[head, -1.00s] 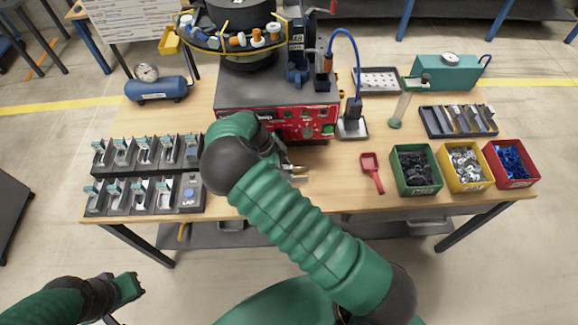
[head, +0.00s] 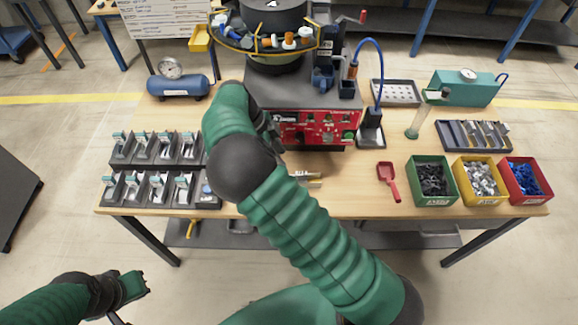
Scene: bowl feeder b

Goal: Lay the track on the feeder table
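The wooden feeder table (head: 345,200) carries a bowl feeder (head: 268,48) on a grey base with a red control panel (head: 312,128). A small metallic and tan piece (head: 306,179) lies on the table in front of the panel, partly behind my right arm; I cannot tell whether it is the track. My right gripper (head: 268,133) is by the left part of the panel, mostly hidden by my own arm; its fingers are unclear. My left gripper (head: 136,284) is low at the left, in front of the table and away from everything; its opening is unclear.
Black holders (head: 150,187) stand at the left, below a blue tank (head: 180,86). A red scoop (head: 388,180) and green (head: 433,200), yellow (head: 480,199) and red (head: 525,199) bins stand at the right. Bare wood lies between the scoop and the metallic piece.

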